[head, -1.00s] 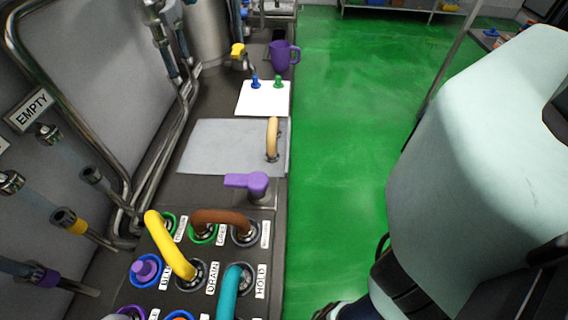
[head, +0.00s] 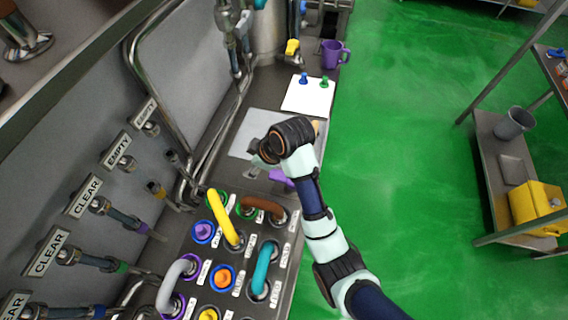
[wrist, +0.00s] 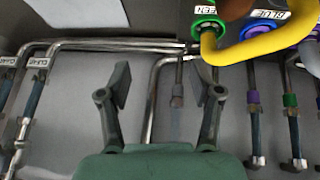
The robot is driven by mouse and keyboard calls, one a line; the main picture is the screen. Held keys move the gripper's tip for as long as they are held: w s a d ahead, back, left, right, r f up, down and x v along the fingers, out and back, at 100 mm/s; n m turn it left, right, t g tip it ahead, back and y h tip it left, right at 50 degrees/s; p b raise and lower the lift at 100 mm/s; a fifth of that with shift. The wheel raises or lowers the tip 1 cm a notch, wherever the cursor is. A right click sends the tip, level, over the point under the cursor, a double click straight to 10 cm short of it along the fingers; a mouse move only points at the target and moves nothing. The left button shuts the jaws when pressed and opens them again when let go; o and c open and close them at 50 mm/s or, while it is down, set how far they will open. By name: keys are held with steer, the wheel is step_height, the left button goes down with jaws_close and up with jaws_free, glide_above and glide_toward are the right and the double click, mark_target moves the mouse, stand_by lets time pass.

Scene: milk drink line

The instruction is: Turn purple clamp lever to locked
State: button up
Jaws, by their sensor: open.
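The purple clamp lever (head: 281,178) is on the dark counter between the grey plate and the hose panel. In the head view my arm hides much of it, so its angle is hard to read. My gripper (head: 252,170) is beside it, on the wall side, above the counter. In the wrist view my gripper (wrist: 161,97) is open, with nothing between its fingers. It faces the grey wall and pipes there, and the lever is not seen in that view.
The hose panel has a yellow hose (head: 222,215), a brown hose (head: 262,205) and a teal hose (head: 264,266) close by. Steel pipes run along the wall. A white sheet (head: 307,97) and a purple mug (head: 334,54) are farther back.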

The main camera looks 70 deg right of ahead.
steer(key=g+y, duration=0.1)
steer(key=y, duration=0.1)
glide_toward(277, 174)
steer(key=shift+w+a+f, duration=0.1)
steer(key=shift+w+f, duration=0.2)
steer(key=shift+f, duration=0.1)
steer(key=b+x, duration=0.1)
steer(key=x, duration=0.7)
steer(key=shift+s, duration=0.1)
steer(key=shift+r, duration=0.1)
jaws_close()
